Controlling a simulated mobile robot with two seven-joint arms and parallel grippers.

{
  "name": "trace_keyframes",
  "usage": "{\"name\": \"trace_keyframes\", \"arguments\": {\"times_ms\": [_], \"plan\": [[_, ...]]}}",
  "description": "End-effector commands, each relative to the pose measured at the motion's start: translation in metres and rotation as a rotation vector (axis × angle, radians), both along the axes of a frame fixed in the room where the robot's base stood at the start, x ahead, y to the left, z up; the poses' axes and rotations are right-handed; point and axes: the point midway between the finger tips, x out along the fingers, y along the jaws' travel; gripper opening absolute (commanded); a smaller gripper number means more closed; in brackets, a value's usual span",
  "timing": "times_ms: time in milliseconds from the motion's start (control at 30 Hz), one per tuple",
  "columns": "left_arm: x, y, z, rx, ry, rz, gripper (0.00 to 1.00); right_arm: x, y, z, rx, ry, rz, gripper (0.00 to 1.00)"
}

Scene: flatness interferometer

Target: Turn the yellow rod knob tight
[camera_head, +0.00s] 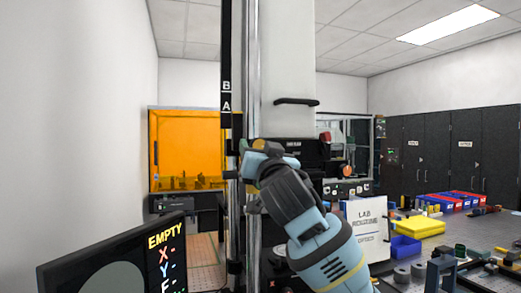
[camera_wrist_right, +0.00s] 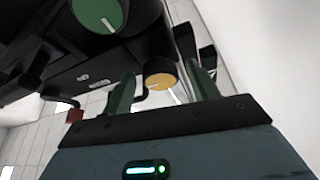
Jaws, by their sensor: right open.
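The yellow knob (camera_wrist_right: 161,80), a round face with a white pointer line, shows in the right wrist view under a dark housing. My right gripper (camera_wrist_right: 163,86) is open, with one greenish finger on each side of the knob. Gaps show between the knob and both fingers; I cannot tell whether the fingertips reach its depth. In the head view my right gripper (camera_head: 262,152) is up at the instrument's column, and my own wrist hides most of the knob's area. My left gripper is not in view.
A larger green knob (camera_wrist_right: 98,13) sits on the dark housing (camera_wrist_right: 70,55) close by. The metal column (camera_head: 251,75) stands beside my gripper. A screen (camera_head: 110,265) reading EMPTY is at lower left. A white lab sign (camera_head: 367,228), blue bin (camera_head: 405,246) and yellow tray (camera_head: 420,227) are at right.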

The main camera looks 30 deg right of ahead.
Motion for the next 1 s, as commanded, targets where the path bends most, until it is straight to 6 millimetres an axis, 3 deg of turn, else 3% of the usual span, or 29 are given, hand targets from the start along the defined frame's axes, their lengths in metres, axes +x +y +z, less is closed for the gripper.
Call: {"name": "trace_keyframes", "arguments": {"times_ms": [267, 633, 1000], "plan": [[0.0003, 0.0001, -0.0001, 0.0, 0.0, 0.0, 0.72, 0.0014, -0.0006, 0.0003, 0.0, 0.0, 0.0, 0.59], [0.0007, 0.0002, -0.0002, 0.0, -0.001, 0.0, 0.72, 0.0012, -0.0005, 0.0003, 0.0, 0.0, -0.001, 0.15], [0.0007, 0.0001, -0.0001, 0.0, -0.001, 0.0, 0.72, 0.0009, -0.0015, 0.0002, -0.067, 0.016, -0.001, 0.15]]}}
